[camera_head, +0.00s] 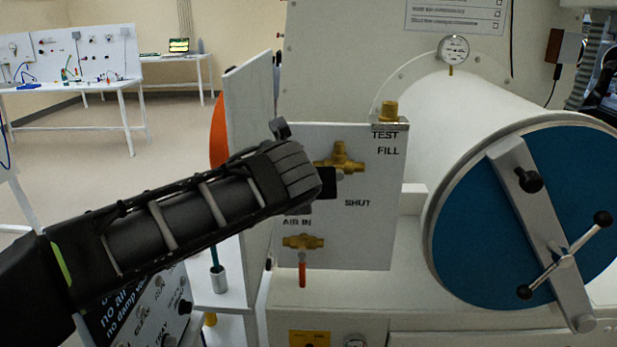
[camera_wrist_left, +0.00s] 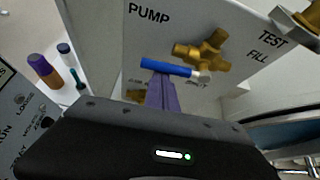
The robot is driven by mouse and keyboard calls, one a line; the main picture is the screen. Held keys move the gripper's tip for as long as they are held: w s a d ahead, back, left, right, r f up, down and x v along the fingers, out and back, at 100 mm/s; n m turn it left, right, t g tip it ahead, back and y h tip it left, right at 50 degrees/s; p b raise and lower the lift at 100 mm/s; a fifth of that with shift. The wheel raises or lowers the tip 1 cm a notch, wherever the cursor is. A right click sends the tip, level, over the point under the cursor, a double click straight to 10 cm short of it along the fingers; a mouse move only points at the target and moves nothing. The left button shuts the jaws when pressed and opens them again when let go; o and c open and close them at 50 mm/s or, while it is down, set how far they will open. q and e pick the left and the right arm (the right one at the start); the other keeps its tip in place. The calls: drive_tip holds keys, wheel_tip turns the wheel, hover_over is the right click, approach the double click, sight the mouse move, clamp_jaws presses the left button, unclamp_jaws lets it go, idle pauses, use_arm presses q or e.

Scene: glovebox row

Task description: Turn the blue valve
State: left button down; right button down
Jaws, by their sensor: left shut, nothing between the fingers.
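The blue valve has a brass body (camera_wrist_left: 202,50) on a pale panel marked PUMP, TEST and FILL. Its blue handle (camera_wrist_left: 165,67) points left in the left wrist view, roughly toward the PUMP side. In the head view the brass body (camera_head: 342,160) shows just past my left arm, which hides the blue handle. My left gripper (camera_wrist_left: 161,90) is shut and empty. Its purple fingertips are close below the blue handle; I cannot tell whether they touch it. In the head view the gripper end (camera_head: 326,183) is in front of the panel, beside the brass body.
A lower brass valve with a red handle (camera_head: 302,274) hangs under the AIR IN label. A white cylinder with a blue round door (camera_head: 475,220) and a clamp bar stands to the right. A grey cup (camera_head: 219,279) with a teal rod is at lower left.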

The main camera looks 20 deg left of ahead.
use_arm(q)
drive_tip(key=shift+a+r+p, duration=0.1)
drive_tip(key=shift+r+p, duration=0.2)
drive_tip(key=shift+p, duration=0.05)
use_arm(e)
drive_tip(key=shift+r, duration=0.6)
use_arm(q)
drive_tip(key=shift+f, duration=0.1)
